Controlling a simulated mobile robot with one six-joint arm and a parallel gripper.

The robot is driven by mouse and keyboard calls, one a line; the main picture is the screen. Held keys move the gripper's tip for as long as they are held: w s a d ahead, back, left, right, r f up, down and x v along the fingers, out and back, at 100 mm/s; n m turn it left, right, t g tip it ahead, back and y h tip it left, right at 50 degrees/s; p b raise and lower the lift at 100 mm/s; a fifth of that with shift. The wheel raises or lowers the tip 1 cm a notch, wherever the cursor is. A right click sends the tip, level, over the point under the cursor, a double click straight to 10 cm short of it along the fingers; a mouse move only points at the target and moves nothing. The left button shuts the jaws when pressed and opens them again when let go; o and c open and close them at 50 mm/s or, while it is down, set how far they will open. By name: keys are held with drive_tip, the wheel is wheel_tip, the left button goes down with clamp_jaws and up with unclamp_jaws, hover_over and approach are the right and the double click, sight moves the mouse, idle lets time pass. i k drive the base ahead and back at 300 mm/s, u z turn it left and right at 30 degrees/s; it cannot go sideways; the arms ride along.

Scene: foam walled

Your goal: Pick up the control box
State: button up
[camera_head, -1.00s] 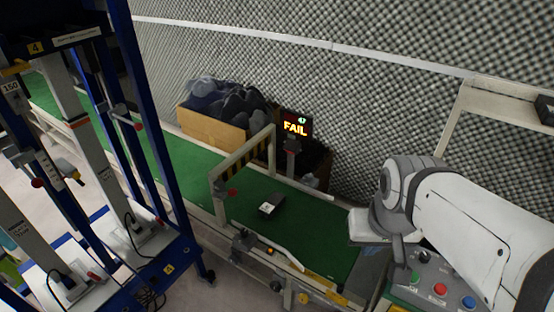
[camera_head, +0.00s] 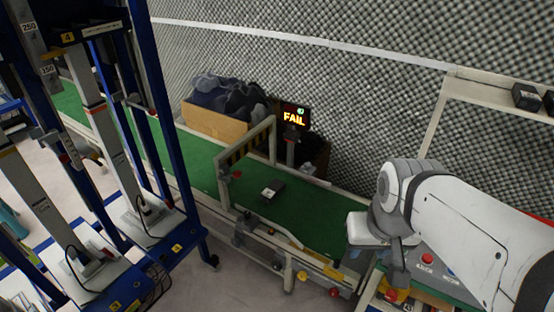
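A small dark box with a pale label (camera_head: 273,189) lies on the green conveyor belt, just right of a striped gate. A grey button panel (camera_head: 430,262) with red and blue buttons sits at the lower right, partly covered by my arm. I cannot tell for certain which of these is the control box. My white and grey arm reaches in from the right, and its lower end hangs near the belt's right end, apart from the small dark box. I cannot make out gripper fingers or anything held.
A blue-framed rack (camera_head: 165,130) stands at the left. A cardboard box of dark foam (camera_head: 215,122) and a lit FAIL sign (camera_head: 294,118) are behind the belt. Dark boxes (camera_head: 526,96) sit on a shelf at the right. The belt around the small box is clear.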

sight(276, 186)
drive_tip(key=z, duration=0.05)
drive_tip(key=k, duration=0.85)
drive_tip(key=u, duration=0.95)
drive_tip(key=i, duration=2.15)
drive_tip(key=z, duration=0.75)
drive_tip(key=i, duration=0.45)
drive_tip(key=z, duration=0.4)
